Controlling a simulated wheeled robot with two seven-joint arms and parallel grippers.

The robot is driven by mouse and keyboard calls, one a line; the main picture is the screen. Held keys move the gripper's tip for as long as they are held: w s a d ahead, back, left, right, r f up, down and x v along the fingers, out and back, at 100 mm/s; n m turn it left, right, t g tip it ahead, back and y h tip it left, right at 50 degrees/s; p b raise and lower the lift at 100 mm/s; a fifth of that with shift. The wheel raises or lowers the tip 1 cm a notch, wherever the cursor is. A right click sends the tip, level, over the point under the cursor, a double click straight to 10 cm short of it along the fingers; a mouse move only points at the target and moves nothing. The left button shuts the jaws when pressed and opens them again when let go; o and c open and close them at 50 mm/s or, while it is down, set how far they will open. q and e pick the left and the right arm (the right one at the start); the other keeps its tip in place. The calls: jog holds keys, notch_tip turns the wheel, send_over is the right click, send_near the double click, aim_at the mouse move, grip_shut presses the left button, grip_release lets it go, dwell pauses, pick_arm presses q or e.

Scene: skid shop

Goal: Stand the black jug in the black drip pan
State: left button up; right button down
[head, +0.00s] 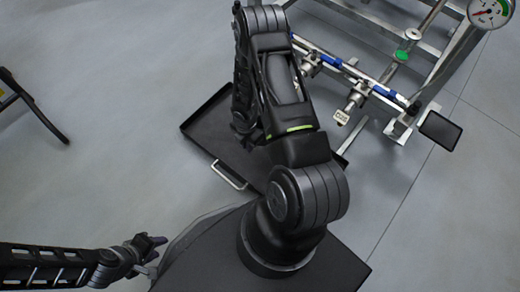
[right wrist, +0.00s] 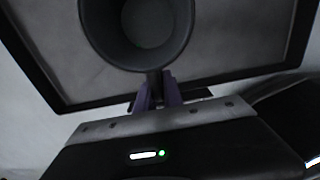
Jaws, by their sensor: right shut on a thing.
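The black drip pan (head: 204,142) lies on the floor, a shallow square tray with a pale metal handle at its near edge; my right arm covers its right part. It also fills the background of the right wrist view (right wrist: 232,50). The black jug (right wrist: 138,38) shows there from above, its round mouth open, over the pan's floor. My right gripper (right wrist: 158,88) is shut on the jug at its near side. Whether the jug's base touches the pan cannot be told. In the head view the jug is hidden by my arm. My left gripper (head: 158,256) is open and empty at lower left.
A metal pipe skid (head: 385,90) with blue fittings and a green-marked valve stands right of the pan. A pressure gauge (head: 488,12) is at upper right. A yellow and black stand (head: 30,105) is at far left. Grey floor between stand and pan is clear.

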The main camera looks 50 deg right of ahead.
notch_tip(320, 180, down, 6)
jog(key=shift+f+b, duration=0.1)
jog(key=shift+b, duration=1.15)
jog(key=shift+f, duration=0.1)
jog(key=shift+f+b, duration=0.8)
jog(key=shift+f, duration=0.95)
jog(key=shift+f, duration=0.15)
jog(key=c, duration=1.5)
grip_release()
